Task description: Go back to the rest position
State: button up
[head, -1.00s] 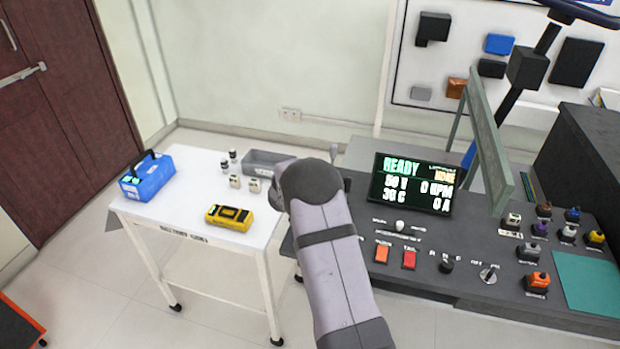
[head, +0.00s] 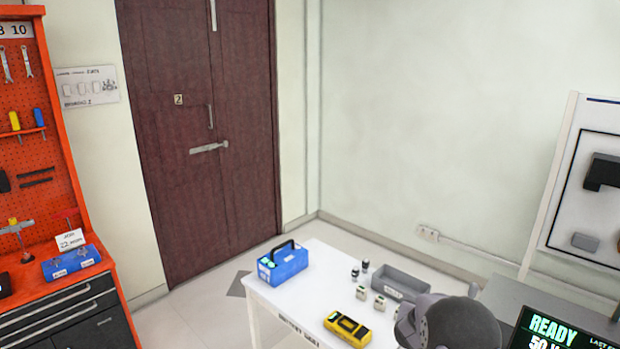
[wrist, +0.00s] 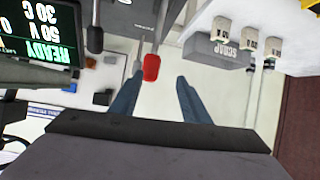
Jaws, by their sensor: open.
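My gripper (wrist: 157,98) shows in the wrist view with its two bluish fingers apart and nothing between them. A red-tipped lever (wrist: 151,67) shows just beyond the fingers; I cannot tell its distance. In the head view only a rounded grey part of my arm shows at the bottom right, beside the white cart (head: 290,297); the fingers are out of sight there.
The cart carries a blue tote (head: 283,263), a yellow device (head: 347,328), small containers and a grey bin (head: 401,284). The bin, marked SCRAP, shows in the wrist view (wrist: 213,52). A console screen (head: 560,332) stands right. An orange tool cabinet (head: 50,190) stands left.

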jog(key=s+a+n+g+y+b, duration=0.1)
jog(key=s+a+n+y, duration=0.25)
jog(key=s+a, duration=0.5)
jog(key=s+a+n+g+y, duration=0.2)
jog(key=s+a+y, duration=0.25)
jog(key=a, duration=0.65)
jog(key=s+a+f+n+g, duration=0.1)
jog(key=s+g, duration=0.2)
jog(key=s, duration=0.9)
jog(key=s+a+f+n+g, duration=0.1)
jog(key=s+g, duration=0.2)
jog(key=s, duration=1)
jog(key=shift+s+a+b, duration=0.25)
jog(key=shift+a+b, duration=0.05)
jog(key=shift+b, duration=0.05)
